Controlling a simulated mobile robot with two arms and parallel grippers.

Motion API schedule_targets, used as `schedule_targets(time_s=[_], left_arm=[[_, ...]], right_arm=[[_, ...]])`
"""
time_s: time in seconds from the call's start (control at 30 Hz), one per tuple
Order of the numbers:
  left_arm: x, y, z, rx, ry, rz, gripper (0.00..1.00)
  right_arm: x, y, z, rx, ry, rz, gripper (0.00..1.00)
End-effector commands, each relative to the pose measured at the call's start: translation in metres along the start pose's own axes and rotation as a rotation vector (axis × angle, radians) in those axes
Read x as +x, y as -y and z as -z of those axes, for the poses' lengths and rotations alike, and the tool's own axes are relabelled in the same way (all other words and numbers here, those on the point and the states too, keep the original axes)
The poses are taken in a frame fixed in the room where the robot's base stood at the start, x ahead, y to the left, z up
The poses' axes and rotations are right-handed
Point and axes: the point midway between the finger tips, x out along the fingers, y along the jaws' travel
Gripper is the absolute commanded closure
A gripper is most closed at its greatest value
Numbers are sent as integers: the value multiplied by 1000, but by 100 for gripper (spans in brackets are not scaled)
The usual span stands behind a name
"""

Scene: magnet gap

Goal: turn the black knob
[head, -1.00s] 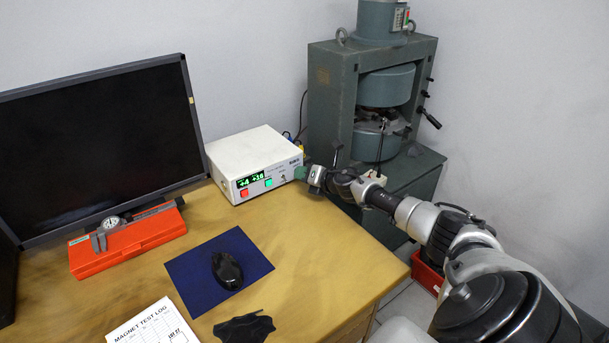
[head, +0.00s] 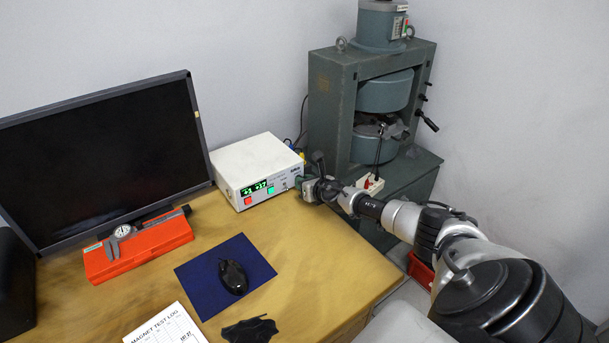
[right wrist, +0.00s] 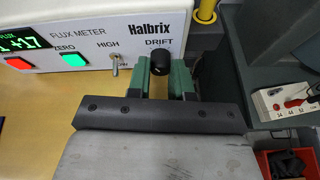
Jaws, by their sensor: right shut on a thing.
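The black knob (right wrist: 160,66) is under the DRIFT label at the right end of the white flux meter's front (right wrist: 85,45). The flux meter (head: 255,165) also shows in the head view, at the back of the desk with a lit green display. My right gripper (right wrist: 161,80) has a green fingertip on either side of the knob and is shut on it. In the head view my right gripper (head: 299,183) is at the meter's right front corner and hides the knob. My left gripper is not in view.
A toggle switch (right wrist: 116,63) stands just left of the knob. A green press-like machine (head: 330,95) and a white socket strip (head: 370,184) are to the right. A monitor (head: 100,150), orange case (head: 140,247) and mouse (head: 232,276) are on the desk.

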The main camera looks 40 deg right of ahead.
Motion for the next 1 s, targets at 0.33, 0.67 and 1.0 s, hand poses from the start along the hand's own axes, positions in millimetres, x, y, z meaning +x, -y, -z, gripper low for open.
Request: schedule_targets(time_s=[0.33,0.67,1.0], left_arm=[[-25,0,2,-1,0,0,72],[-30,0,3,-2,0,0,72],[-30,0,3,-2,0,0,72]], right_arm=[[-1,0,-2,-199,11,76,100],[0,0,0,-267,15,101,100],[0,0,0,-270,16,102,100]])
